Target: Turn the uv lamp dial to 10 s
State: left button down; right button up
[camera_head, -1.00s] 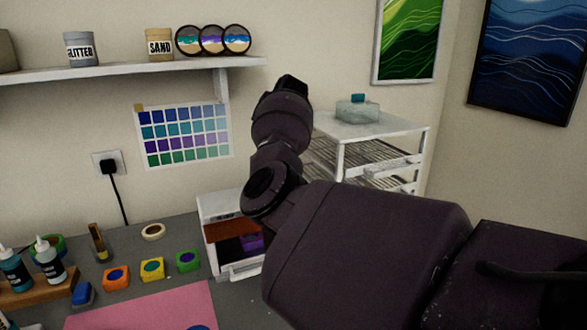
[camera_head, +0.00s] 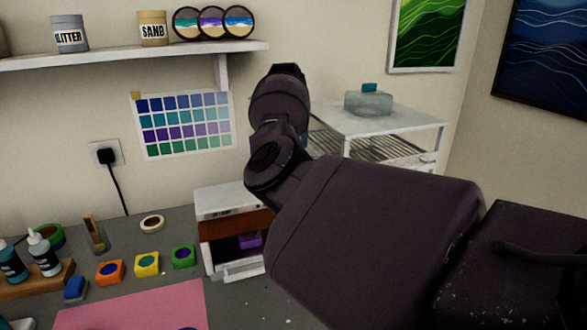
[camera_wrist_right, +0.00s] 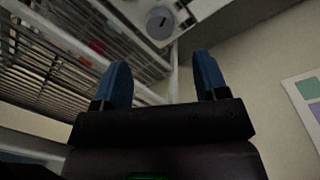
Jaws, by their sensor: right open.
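The uv lamp (camera_head: 222,205), a white box with an orange-brown panel and a purple item in its open front, stands on the grey table, its right side hidden behind my right arm in the head view. In the right wrist view, a round grey dial (camera_wrist_right: 160,22) with a dark mark sits on a white surface at the top. The setting it points to cannot be read. My right gripper (camera_wrist_right: 164,80) is open and empty, its blue fingertips spread below the dial in the picture and apart from it. My left gripper is out of view.
A white wire-shelf rack (camera_head: 385,122) with a glassy container (camera_head: 368,102) on top stands behind my right arm; its shelves (camera_wrist_right: 60,55) fill the wrist view's left. Orange, yellow and green pots and a pink mat (camera_head: 140,307) lie left of the lamp.

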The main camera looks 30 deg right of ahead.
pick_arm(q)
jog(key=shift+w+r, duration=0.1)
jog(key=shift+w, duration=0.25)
pick_arm(e)
jog(key=f, duration=0.8)
jog(key=shift+s+d+f, duration=0.2)
jog(key=shift+d+f, duration=0.1)
jog(key=shift+f, duration=0.05)
